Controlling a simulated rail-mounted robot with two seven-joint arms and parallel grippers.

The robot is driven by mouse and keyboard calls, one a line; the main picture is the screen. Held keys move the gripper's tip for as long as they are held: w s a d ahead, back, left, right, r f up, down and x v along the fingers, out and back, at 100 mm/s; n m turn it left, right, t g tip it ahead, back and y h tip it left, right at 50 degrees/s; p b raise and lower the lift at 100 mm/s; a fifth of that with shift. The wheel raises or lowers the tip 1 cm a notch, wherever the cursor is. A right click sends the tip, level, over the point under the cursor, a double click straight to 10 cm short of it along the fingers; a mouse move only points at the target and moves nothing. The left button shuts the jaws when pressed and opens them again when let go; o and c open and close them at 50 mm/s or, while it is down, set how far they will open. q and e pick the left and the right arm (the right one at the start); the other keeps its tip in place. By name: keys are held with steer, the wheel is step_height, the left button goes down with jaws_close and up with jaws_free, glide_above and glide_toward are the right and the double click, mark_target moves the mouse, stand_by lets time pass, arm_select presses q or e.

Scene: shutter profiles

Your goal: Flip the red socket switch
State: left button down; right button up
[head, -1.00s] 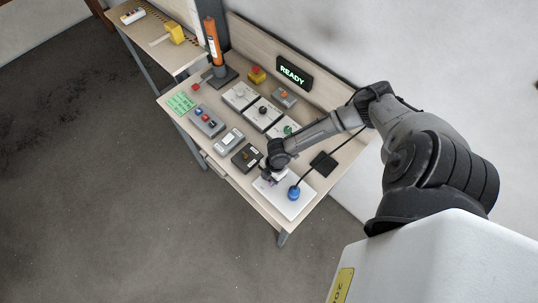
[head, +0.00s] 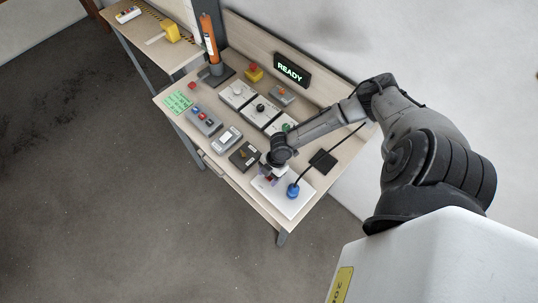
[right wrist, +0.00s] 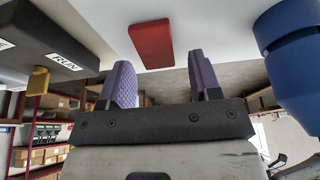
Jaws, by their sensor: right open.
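The red socket switch (right wrist: 151,44) is a flat red rocker on the white socket panel (right wrist: 205,18), seen from close up in the right wrist view. My right gripper (right wrist: 161,82) is open and empty, its purple fingertips apart on either side of the switch's line and short of it. In the head view the right gripper (head: 269,178) is over the far left part of the white panel (head: 291,207). It hides most of the switch there. My left gripper is not in view.
A blue plug (head: 293,190) with a black cable stands on the panel, right of the gripper; it looms in the wrist view (right wrist: 292,55). A dark box (head: 244,156) with a RUN label is close on the left. Several other control boxes cover the bench behind.

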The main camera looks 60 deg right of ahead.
steer(key=b+v, duration=0.1)
steer(key=v, duration=1.2)
steer(key=shift+r, duration=0.4)
steer(key=shift+d, duration=0.1)
